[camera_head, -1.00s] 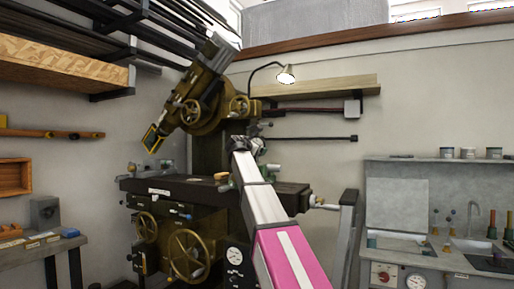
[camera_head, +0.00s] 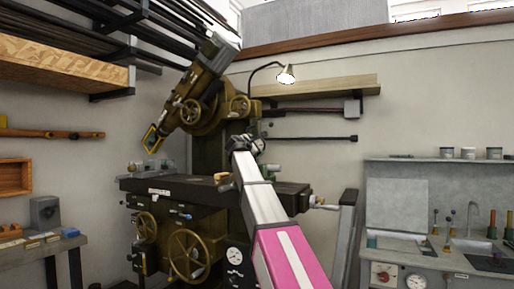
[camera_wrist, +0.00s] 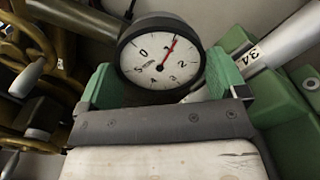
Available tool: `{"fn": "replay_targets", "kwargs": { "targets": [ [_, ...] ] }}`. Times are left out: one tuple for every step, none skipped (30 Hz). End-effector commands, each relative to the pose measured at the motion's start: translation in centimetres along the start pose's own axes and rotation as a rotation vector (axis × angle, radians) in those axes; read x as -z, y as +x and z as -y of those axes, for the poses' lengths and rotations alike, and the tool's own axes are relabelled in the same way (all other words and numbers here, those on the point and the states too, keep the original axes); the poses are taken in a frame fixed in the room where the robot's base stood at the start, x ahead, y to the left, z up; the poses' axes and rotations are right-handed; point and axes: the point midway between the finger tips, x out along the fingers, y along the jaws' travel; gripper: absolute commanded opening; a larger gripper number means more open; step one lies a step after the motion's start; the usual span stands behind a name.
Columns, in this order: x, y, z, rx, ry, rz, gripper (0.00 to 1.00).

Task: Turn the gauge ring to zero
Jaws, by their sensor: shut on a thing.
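The gauge (camera_wrist: 160,52) has a round white dial in a dark ring and fills the upper middle of the wrist view. Its red needle points up and to the right, near where the 1 would be. The dial's 0 sits to the upper left, apart from the needle tip. My gripper (camera_wrist: 161,70) has green fingers on the left and right sides of the gauge, shut on its dark ring. In the head view my gripper (camera_head: 246,146) is at the machine, at the far end of my arm; the gauge cannot be made out there.
The brown milling machine (camera_head: 205,225) with handwheels stands around the gripper. In the wrist view a handwheel (camera_wrist: 40,45) lies close on the left. A pale bar marked 34 (camera_wrist: 285,45) and a green part (camera_wrist: 290,110) lie close on the right.

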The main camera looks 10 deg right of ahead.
Motion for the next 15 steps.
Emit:
{"fn": "replay_targets", "kwargs": {
  "targets": [
    [-0.01, 0.0, 0.0, 0.0, 0.051, 0.0, 0.78],
    [-0.01, 0.0, 0.0, 0.0, 0.084, 0.0, 0.78],
    [-0.01, 0.0, 0.0, 0.0, 0.128, 0.0, 0.78],
    [0.0, 0.0, 0.0, 0.0, 0.162, 0.0, 0.78],
    [0.0, 0.0, 0.0, 0.0, 0.195, 0.0, 0.78],
    [-0.01, 0.0, 0.0, 0.0, 0.24, 0.0, 0.78],
    [-0.01, 0.0, 0.0, 0.0, 0.274, 0.0, 0.78],
    [0.0, 0.0, -0.01, 0.0, 0.308, 0.0, 0.78],
    [0.0, 0.0, -0.01, 0.0, 0.351, 0.0, 0.78],
    [0.0, 0.0, 0.0, 0.0, 0.385, 0.0, 0.78],
    [0.0, 0.0, 0.0, 0.0, 0.418, 0.0, 0.78],
    [0.0, 0.0, 0.0, 0.0, 0.464, 0.0, 0.78],
    [0.0, 0.0, 0.0, 0.0, 0.497, 0.0, 0.78],
    [-0.01, 0.0, 0.0, 0.0, 0.531, 0.0, 0.78],
    [-0.01, 0.0, 0.0, 0.0, 0.574, 0.0, 0.78]
  ]
}}
